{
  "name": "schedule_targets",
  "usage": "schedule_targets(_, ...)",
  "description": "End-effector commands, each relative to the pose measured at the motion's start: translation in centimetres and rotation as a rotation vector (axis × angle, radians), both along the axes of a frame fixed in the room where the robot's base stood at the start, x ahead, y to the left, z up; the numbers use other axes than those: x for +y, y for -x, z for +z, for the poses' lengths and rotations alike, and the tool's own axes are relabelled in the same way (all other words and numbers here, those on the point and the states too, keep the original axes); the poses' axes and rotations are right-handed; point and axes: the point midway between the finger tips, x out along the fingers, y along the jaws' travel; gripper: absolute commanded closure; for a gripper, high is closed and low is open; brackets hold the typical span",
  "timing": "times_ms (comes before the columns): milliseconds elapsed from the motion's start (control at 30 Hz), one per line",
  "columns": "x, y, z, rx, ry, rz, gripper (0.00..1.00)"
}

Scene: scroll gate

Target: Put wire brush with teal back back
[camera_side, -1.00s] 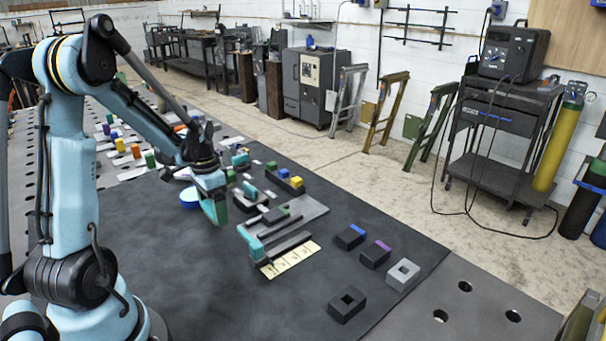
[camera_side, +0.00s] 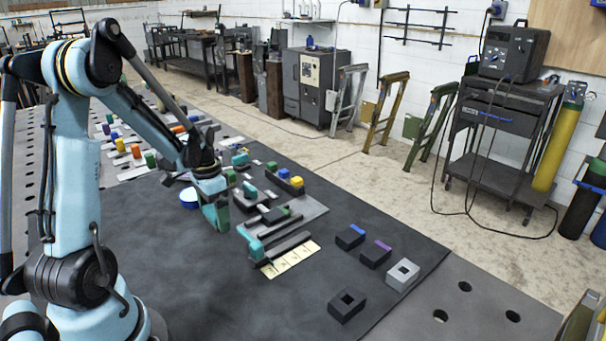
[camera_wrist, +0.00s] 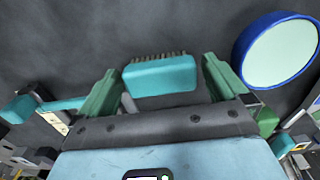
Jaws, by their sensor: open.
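The wire brush with a teal back (camera_wrist: 160,76) shows in the wrist view, between my gripper's two green fingers. Its teal back faces the camera, and a row of dark bristles shows along its far edge. A gap shows on each side of it, so neither finger appears to touch it. My gripper (camera_wrist: 161,85) is open. In the side view my gripper (camera_side: 216,214) points down over the dark mat, left of the grey tool racks. I cannot pick out the brush from the fingers there.
A round blue-rimmed disc (camera_wrist: 277,52) lies close to the right finger. A pale label card (camera_side: 292,260) lies by a rack with a teal piece (camera_side: 256,249). Dark blocks (camera_side: 347,304) and a grey square block (camera_side: 403,274) stand farther right. The mat's left part (camera_side: 150,255) is clear.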

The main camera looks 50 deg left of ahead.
Motion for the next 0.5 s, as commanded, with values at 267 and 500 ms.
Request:
schedule_targets(267, 0.0, 0.0, 3.7, 0.0, 0.0, 0.0, 0.0)
schedule_targets(500, 0.0, 0.0, 7.8, 0.0, 0.0, 0.0, 0.0)
